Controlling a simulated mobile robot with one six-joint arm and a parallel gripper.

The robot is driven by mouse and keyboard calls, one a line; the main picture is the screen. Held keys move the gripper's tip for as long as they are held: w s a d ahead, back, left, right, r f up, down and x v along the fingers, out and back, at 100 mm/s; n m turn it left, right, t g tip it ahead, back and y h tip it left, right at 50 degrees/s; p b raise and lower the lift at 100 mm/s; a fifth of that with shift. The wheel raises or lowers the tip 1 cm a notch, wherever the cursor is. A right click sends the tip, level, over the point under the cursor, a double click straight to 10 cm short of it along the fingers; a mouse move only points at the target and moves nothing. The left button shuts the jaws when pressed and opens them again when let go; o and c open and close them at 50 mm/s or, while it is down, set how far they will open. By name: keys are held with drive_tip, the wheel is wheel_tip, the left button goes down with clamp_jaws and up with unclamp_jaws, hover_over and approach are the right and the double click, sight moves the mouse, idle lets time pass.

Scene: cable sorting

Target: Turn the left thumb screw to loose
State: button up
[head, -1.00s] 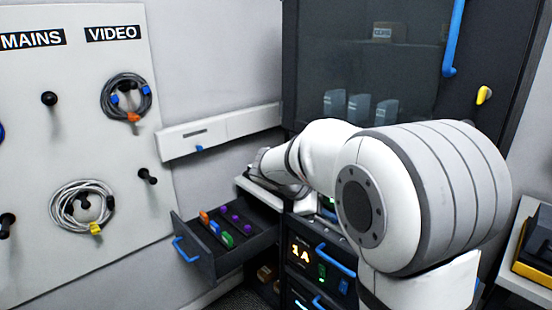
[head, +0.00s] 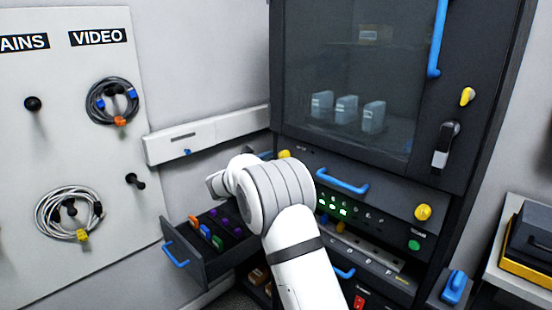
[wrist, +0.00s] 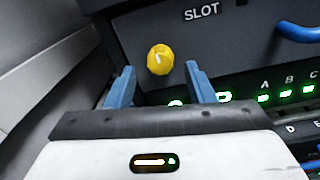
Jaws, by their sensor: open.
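The left thumb screw is a yellow knob (wrist: 160,59) with a pale mark on the dark panel beside the word SLOT. It also shows in the head view (head: 284,153), just past my arm. My gripper (wrist: 161,86) is open and empty, with one blue finger to the lower left and one to the lower right of the knob. The knob appears between and beyond the fingertips, and I see no contact. In the head view my arm hides the gripper. A second yellow knob (head: 423,212) sits at the panel's right end.
A blue handle (head: 342,181) crosses the panel, with lit green slot letters (head: 334,205) below. An open drawer (head: 205,262) with coloured connectors lies below left of my arm. A glass-fronted cabinet (head: 395,60) stands above. Cable coils hang on the left board (head: 60,150).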

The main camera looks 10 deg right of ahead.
drive_tip(key=shift+x, duration=1)
drive_tip(key=shift+c, duration=0.2)
drive_tip(key=shift+s, duration=0.1)
drive_tip(key=c, duration=1)
